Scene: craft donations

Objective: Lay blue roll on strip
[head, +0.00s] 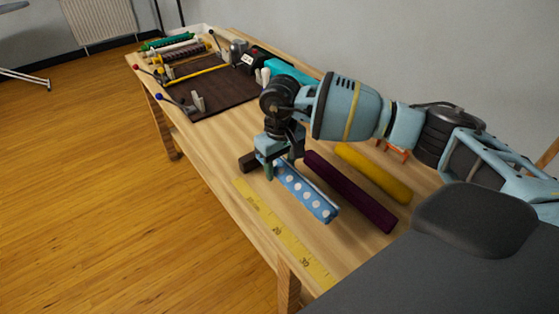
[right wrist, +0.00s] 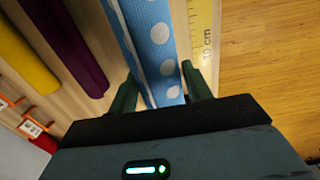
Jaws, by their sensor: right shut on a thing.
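The blue roll (head: 306,192) has white dots. My right gripper (head: 279,170) is shut on it near its far end. The right wrist view shows the roll (right wrist: 155,45) between the two green fingers of the gripper (right wrist: 162,90). The strip (head: 275,229) is a yellow measuring tape with numbers, lying along the table's front edge. The roll is beside the strip and roughly parallel to it, not over it. The strip also shows right of the roll in the right wrist view (right wrist: 203,40). I cannot tell whether the roll touches the table. My left gripper is not in view.
A dark purple roll (head: 350,191) and a yellow roll (head: 372,173) lie behind the blue one on the table (head: 225,155). A brown mat (head: 212,88) and several rolls lie farther left.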

